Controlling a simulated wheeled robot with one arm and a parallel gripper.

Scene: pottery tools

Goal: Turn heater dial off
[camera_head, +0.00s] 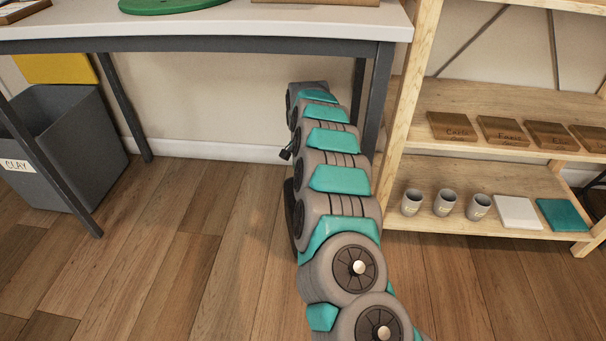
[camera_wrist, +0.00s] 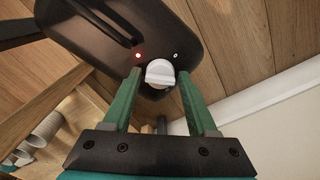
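In the wrist view, the black heater (camera_wrist: 110,42) has a rounded body with a slot-like opening. Its white dial (camera_wrist: 160,74) sits near the heater's lower edge. A red light glows to the upper left of the dial, and a small pale mark is to its upper right. My gripper (camera_wrist: 159,72) is open, with one green finger on each side of the dial. Whether either fingertip touches the dial is hard to tell. In the head view, my arm hides the gripper and the dial; a dark edge beside the arm may be the heater.
My arm reaches under a table (camera_head: 210,28) with dark metal legs. A wooden shelf (camera_head: 480,172) with cups (camera_head: 445,203), tiles and wooden blocks stands close on the right. A grey clay bin (camera_head: 75,140) is at the left. The floor between bin and arm is clear.

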